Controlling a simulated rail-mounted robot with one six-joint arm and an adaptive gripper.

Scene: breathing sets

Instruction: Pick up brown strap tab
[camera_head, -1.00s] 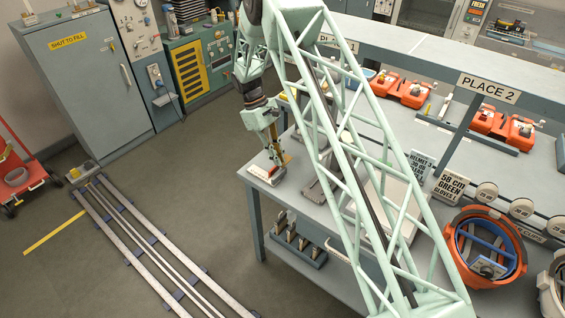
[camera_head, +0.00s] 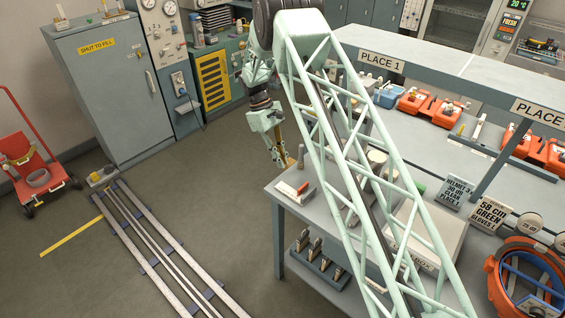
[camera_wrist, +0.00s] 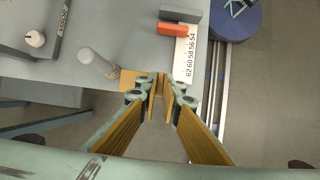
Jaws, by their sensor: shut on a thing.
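My gripper (camera_head: 282,162) hangs at the near left corner of the grey workbench (camera_head: 330,208), above its top. In the wrist view my gripper (camera_wrist: 159,82) has its gold-padded fingers close together at the tips. A flat brown tab (camera_wrist: 130,80) shows at the fingertips and sticks out to the left; the gripper is shut on it. In the head view a small brown piece (camera_head: 291,163) shows at the fingertips. The part of the tab between the fingers is hidden.
A red block (camera_wrist: 172,29) and a numbered white strip (camera_wrist: 186,55) lie on the bench near the fingers. A pale cylinder (camera_wrist: 98,62) stands to the left. A rack (camera_head: 318,258) sits below the bench. Floor rails (camera_head: 160,250) run left of it; floor between is clear.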

